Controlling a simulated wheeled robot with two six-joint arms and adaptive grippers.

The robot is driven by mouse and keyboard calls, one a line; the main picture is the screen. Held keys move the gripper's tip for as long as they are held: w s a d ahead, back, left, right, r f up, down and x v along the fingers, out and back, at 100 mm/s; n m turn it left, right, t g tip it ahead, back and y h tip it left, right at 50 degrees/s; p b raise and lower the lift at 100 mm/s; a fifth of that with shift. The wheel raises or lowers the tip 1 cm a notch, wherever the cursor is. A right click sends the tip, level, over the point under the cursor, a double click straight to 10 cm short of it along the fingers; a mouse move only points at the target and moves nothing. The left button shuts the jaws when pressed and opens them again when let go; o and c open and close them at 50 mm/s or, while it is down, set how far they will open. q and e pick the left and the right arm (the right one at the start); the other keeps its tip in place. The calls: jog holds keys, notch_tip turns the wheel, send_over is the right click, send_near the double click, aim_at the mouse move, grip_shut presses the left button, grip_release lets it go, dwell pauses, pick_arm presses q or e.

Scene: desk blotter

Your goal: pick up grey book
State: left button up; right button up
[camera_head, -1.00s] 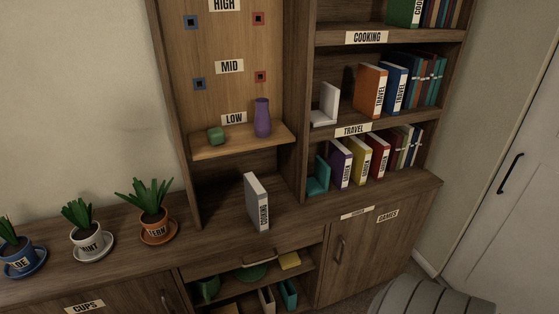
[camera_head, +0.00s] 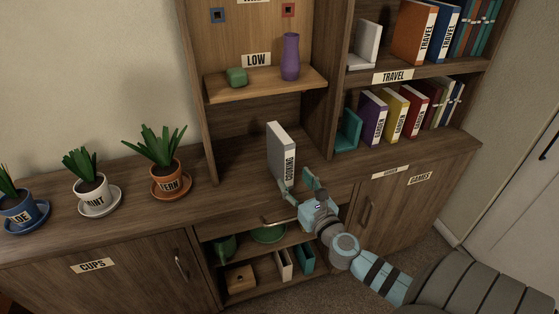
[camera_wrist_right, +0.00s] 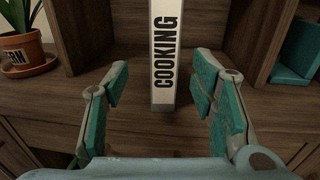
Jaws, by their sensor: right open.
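The grey book (camera_head: 280,150) stands upright on the cabinet counter, below the LOW shelf, with its COOKING spine facing front. In the right wrist view the book's spine (camera_wrist_right: 166,60) is centred between the two fingers. My right gripper (camera_head: 302,186) is open in front of the book, close to its spine. In the right wrist view the teal finger pads of the gripper (camera_wrist_right: 160,95) stand apart on either side, with gaps to the book. Contact does not show. My left gripper is not in view.
An upright panel (camera_head: 318,128) stands to the right, with a teal bookend (camera_head: 349,131) and garden books beyond. A potted fern (camera_head: 163,155) is left.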

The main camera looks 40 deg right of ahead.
aim_at(288, 171)
jog(key=x, duration=0.6)
jog(key=shift+f, duration=0.1)
jog(key=x, duration=0.2)
jog(key=b+x, duration=0.1)
jog(key=x, duration=0.2)
jog(key=shift+s+d+f, duration=0.1)
jog(key=shift+d+f, duration=0.05)
jog(key=shift+f, duration=0.05)
jog(key=shift+s+r, duration=0.1)
grip_shut()
